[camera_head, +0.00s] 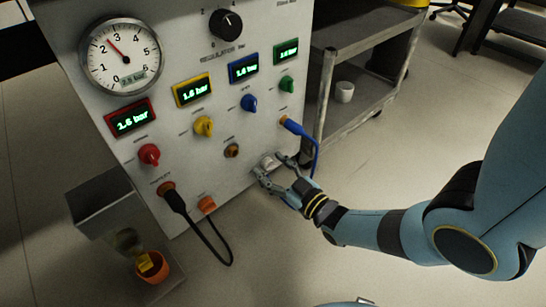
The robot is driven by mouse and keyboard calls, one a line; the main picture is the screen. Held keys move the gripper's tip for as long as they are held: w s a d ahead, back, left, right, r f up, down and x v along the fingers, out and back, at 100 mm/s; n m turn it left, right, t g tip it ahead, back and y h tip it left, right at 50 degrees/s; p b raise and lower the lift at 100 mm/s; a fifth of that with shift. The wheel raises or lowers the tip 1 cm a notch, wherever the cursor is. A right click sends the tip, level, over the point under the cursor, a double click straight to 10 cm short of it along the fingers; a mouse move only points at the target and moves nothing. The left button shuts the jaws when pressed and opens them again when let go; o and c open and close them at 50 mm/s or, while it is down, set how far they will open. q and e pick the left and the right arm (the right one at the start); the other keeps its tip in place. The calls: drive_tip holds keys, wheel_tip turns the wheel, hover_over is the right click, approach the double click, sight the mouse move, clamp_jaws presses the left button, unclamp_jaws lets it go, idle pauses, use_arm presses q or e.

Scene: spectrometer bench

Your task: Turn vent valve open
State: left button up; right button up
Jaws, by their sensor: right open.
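A grey panel (205,115) carries the valves and gauges. A small pale knob (268,161), perhaps the vent valve, sits low on the panel's right side; its label is too small to read. My right gripper (270,168) is open at this knob, with its fingers on either side of it. I cannot tell whether the fingers touch it. The fingers hide part of the knob, so its turn angle is unclear. My left gripper is not in view.
Red (149,154), yellow (204,126), blue (249,103) and green (287,84) knobs sit under lit displays. A blue cable (316,150) hangs close to my right gripper. A black cable (190,220) hangs lower left.

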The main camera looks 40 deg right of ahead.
drive_tip(key=c, duration=1.1)
drive_tip(key=shift+c, duration=0.2)
drive_tip(key=shift+m, duration=0.3)
drive_tip(key=m, duration=1.6)
drive_tip(key=shift+f+m, duration=0.1)
drive_tip(key=shift+m, duration=0.5)
